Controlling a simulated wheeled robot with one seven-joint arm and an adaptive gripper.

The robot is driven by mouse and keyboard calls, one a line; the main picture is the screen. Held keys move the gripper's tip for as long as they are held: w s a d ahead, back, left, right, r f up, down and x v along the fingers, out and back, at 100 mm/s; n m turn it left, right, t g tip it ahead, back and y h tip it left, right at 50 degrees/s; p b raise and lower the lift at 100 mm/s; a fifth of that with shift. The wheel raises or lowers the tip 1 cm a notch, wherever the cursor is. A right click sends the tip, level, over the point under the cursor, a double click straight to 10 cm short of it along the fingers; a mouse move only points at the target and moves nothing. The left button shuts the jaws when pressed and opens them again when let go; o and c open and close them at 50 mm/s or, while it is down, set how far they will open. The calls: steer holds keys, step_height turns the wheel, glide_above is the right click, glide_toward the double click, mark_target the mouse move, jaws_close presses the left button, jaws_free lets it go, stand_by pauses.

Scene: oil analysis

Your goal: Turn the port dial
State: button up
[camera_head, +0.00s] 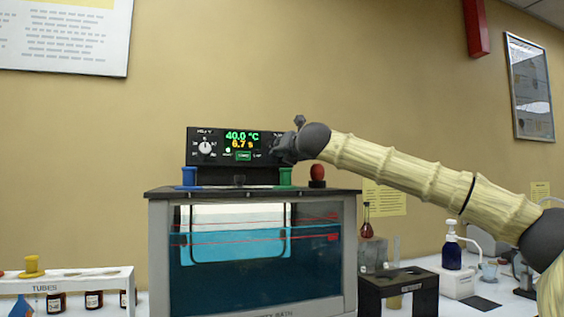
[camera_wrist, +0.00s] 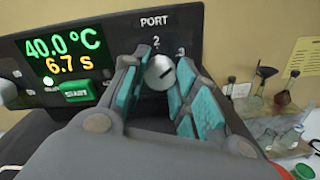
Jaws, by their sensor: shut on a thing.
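The port dial (camera_wrist: 158,74) is a silver round knob under the word PORT on a black control panel (camera_wrist: 110,32). The numbers 2 above it and 3 at its upper right show. A short dark mark shows on the knob's face; I cannot tell which port it points at. My gripper (camera_wrist: 160,68) has its teal-padded fingers on either side of the knob, shut on it. In the head view my gripper (camera_head: 284,148) reaches the right end of the panel (camera_head: 222,160) and hides the dial.
The panel stands on a glass-fronted water bath (camera_head: 255,308). Its display (camera_head: 242,140) reads 40.0 °C and 6.7 s. A green button (camera_wrist: 78,91) sits below the display. Another knob (camera_head: 205,148) is at left. Blue (camera_head: 189,176), green (camera_head: 285,177) and red (camera_head: 317,173) stoppers stand on the bath's top.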

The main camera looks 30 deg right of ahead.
steer(key=shift+m+b, duration=0.5)
steer(key=shift+m, duration=0.1)
steer(key=o, duration=1)
steer(key=shift+d, duration=0.1)
steer(key=shift+o, duration=0.2)
steer(key=v, duration=1.2)
